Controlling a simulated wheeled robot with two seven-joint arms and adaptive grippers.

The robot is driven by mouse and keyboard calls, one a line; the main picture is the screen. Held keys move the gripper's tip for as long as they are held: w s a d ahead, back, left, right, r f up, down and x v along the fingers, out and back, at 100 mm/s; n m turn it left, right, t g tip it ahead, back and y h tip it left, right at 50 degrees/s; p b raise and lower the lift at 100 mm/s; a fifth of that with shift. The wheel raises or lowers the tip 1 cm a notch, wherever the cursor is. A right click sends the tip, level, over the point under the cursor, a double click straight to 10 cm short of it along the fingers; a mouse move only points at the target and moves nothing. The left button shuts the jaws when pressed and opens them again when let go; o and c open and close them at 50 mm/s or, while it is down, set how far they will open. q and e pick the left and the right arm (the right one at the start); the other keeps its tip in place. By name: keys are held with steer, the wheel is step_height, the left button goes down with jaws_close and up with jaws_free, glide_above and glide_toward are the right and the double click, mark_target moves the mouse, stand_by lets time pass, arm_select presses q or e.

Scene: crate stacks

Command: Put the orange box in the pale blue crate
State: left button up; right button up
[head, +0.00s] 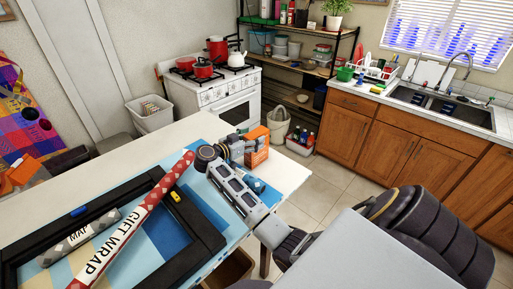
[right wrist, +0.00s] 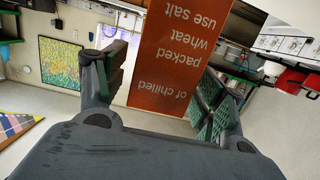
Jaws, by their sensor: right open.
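The orange box (head: 257,154) stands upright near the far right edge of the white table, with printed text on its faces. My right gripper (head: 238,147) is at the box's left side. My left gripper is not in view.
The white table (head: 195,128) holds a black frame (head: 206,229), a gift wrap roll (head: 140,210) and another roll (head: 78,238). A pale bin (head: 150,114) stands by the stove (head: 225,90). Open floor (head: 322,180) lies between table and cabinets.

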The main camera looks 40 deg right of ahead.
steer(key=shift+w+d+f, duration=0.1)
steer(key=shift+d+f, duration=0.1)
steer(key=shift+d, duration=1.15)
jaws_close()
